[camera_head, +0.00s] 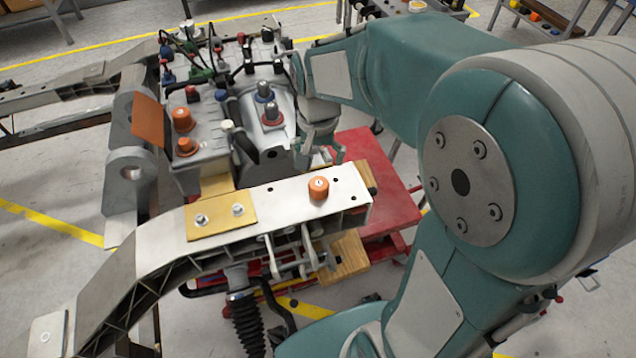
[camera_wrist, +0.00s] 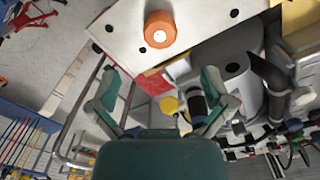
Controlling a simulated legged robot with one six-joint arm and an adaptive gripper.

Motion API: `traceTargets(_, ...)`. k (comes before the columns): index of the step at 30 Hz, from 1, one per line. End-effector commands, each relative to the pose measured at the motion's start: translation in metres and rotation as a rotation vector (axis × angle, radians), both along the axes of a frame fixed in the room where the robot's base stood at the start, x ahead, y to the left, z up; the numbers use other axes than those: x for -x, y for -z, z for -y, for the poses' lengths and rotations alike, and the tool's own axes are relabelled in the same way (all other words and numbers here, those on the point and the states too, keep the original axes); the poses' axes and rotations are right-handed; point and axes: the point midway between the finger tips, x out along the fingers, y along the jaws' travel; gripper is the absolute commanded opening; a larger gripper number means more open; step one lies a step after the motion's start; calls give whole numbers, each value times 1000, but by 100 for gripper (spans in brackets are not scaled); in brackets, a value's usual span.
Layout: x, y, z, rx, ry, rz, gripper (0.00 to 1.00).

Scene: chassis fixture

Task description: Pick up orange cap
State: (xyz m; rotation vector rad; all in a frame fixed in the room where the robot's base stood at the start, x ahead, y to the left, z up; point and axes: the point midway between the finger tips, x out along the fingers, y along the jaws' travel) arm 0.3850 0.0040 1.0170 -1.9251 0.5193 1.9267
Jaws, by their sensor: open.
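An orange cap (camera_head: 318,188) stands upright on the near end of the light metal chassis rail (camera_head: 285,193). In the wrist view the orange cap (camera_wrist: 159,29) shows at the top centre, on a pale surface with dark holes. My gripper (camera_head: 321,148) is just behind the cap in the head view, partly hidden by my own arm. In the wrist view my gripper (camera_wrist: 160,72) has its two fingers spread wide with nothing between them. The cap lies beyond the fingertips and is not touched.
Two more orange caps (camera_head: 182,119) (camera_head: 186,146) sit on the engine block (camera_head: 205,155) behind the rail. A yellow plate (camera_head: 221,215) with two bolts lies on the rail, left of the cap. A red stand (camera_head: 385,190) is behind the rail's end.

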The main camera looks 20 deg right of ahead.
Motion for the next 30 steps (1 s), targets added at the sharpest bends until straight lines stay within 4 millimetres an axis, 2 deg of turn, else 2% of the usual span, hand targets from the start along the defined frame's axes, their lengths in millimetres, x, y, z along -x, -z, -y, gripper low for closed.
traceTargets(6, 0, 35, 0, 0, -1, -4, 100)
traceTargets(14, -1, 59, 1, 0, -1, -2, 100)
traceTargets(21, -7, 95, 4, 0, -2, -4, 100)
traceTargets(25, -8, 103, 4, -1, -2, -1, 100)
traceTargets(30, -8, 104, 4, 0, -2, 1, 100)
